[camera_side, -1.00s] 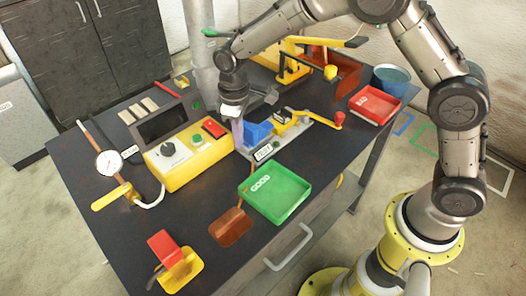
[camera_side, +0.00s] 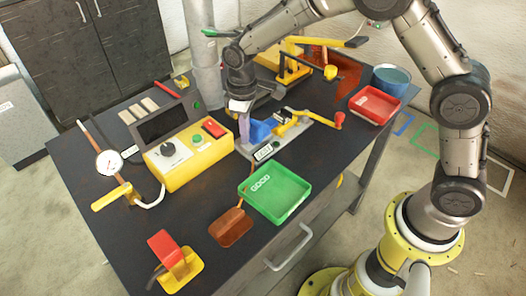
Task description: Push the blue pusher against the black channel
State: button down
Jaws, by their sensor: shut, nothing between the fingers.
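The small black channel (camera_side: 283,116) is just right of the pusher, beside a yellow clamp part. The gap between pusher and channel is too small to judge. My gripper (camera_side: 244,138) points down with its fingers shut and empty. The pale purple fingertips are low at the pusher's left side, very near or touching it. The arm hides none of the pusher's right part.
A yellow control box (camera_side: 188,158) stands just left of the fixture. A green GOOD tray (camera_side: 274,192) lies in front, and a red tray (camera_side: 375,104) lies to the right. A yellow lever press (camera_side: 293,66) and a grey post (camera_side: 203,60) stand behind.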

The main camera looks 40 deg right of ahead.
jog(key=shift+d, duration=1.2)
jog(key=shift+a, duration=3.85)
notch_tip(320, 180, up, 8)
